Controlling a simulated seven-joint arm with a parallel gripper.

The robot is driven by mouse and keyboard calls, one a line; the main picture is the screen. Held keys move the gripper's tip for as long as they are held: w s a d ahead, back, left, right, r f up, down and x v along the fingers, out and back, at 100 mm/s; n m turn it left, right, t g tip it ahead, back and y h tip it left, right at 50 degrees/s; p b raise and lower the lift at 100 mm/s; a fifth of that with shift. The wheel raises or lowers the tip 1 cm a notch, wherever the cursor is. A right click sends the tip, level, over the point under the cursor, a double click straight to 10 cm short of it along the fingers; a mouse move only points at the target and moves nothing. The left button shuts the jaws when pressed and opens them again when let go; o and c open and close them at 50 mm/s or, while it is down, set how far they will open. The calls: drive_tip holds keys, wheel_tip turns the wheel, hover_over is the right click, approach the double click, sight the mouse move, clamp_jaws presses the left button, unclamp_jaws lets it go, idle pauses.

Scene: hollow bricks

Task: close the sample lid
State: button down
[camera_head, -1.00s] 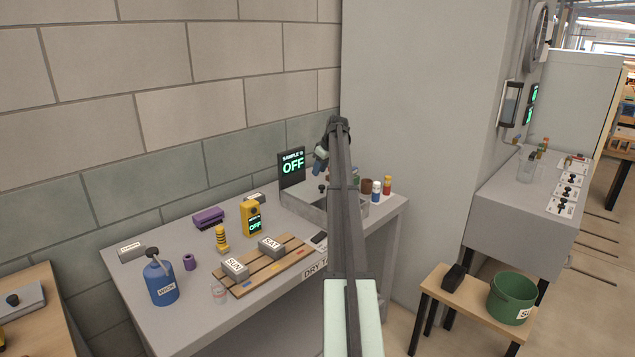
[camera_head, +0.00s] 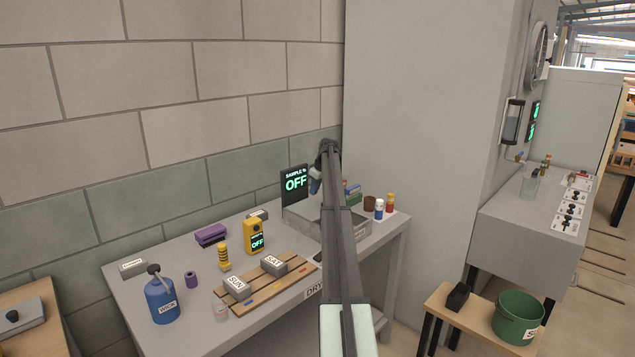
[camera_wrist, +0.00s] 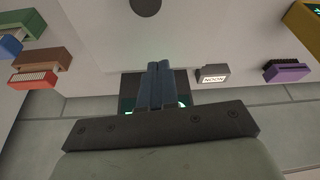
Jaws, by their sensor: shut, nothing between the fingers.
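My gripper (camera_head: 314,187) is shut and empty, just right of the display. Its blue fingers (camera_wrist: 155,84) show in the wrist view in front of the display, apart from the knob.
A yellow meter (camera_head: 254,236), wooden rack (camera_head: 262,289) and blue jug (camera_head: 162,300) stand left. Jars (camera_head: 379,208) stand right.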

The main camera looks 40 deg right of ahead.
wheel_tip(320, 180, down, 3)
drive_tip(key=shift+r, duration=0.2)
drive_tip(key=s, duration=0.2)
drive_tip(key=shift+s+d+f, duration=0.1)
drive_tip(key=shift+s+d, duration=0.1)
drive_tip(key=shift+s, duration=0.35)
